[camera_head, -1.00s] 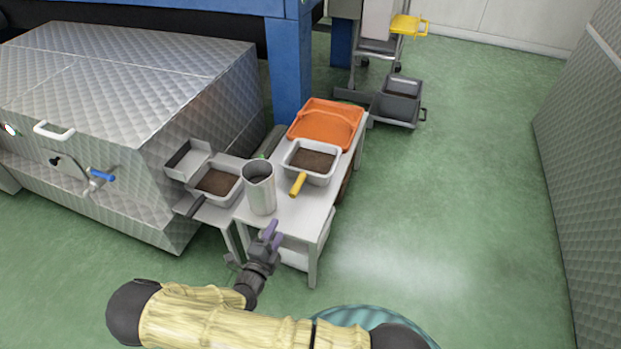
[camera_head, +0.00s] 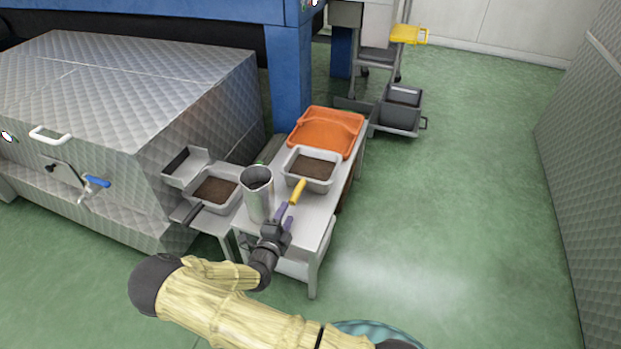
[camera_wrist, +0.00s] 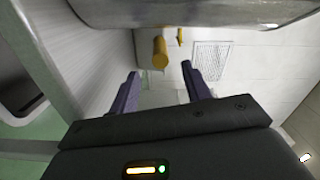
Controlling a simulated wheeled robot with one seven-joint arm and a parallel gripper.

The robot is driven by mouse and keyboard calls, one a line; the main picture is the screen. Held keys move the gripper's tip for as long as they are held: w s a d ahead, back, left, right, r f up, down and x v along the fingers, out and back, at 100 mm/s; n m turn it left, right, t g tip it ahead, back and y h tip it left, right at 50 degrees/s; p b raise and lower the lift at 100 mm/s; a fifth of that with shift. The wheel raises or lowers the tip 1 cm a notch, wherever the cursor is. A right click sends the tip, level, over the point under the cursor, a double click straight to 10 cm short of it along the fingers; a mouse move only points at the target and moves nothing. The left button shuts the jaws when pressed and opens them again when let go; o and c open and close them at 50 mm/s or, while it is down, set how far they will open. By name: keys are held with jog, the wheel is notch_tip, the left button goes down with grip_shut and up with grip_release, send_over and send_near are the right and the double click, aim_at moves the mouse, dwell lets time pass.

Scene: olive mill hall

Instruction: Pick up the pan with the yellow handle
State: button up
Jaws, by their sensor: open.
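The pan with the yellow handle (camera_head: 312,168) stands on the light table, a grey square pan with dark brown contents. Its yellow handle (camera_head: 298,191) points toward my gripper. My gripper (camera_head: 285,211) is open, with purple fingers just short of the handle's end. In the wrist view, the yellow handle (camera_wrist: 160,54) shows ahead, between and beyond the two open fingers (camera_wrist: 160,90). I cannot tell whether either finger touches the handle.
A metal cylinder (camera_head: 257,196) stands close left of my gripper. A second brown-filled pan (camera_head: 215,190) with a dark handle is farther left. An orange crate (camera_head: 327,130) sits behind on the table (camera_head: 310,222). Green floor at right is free.

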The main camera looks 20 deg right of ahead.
aim_at(294, 198)
jog(key=shift+x, duration=1.1)
jog(key=b+x, duration=0.2)
jog(key=x, duration=0.3)
jog(key=shift+d+f+b, duration=0.1)
jog(key=shift+f+b, duration=0.05)
jog(key=shift+b, duration=0.15)
jog(key=shift+w+d, duration=0.1)
jog(key=shift+w, duration=0.2)
grip_shut()
jog(key=shift+r, duration=0.25)
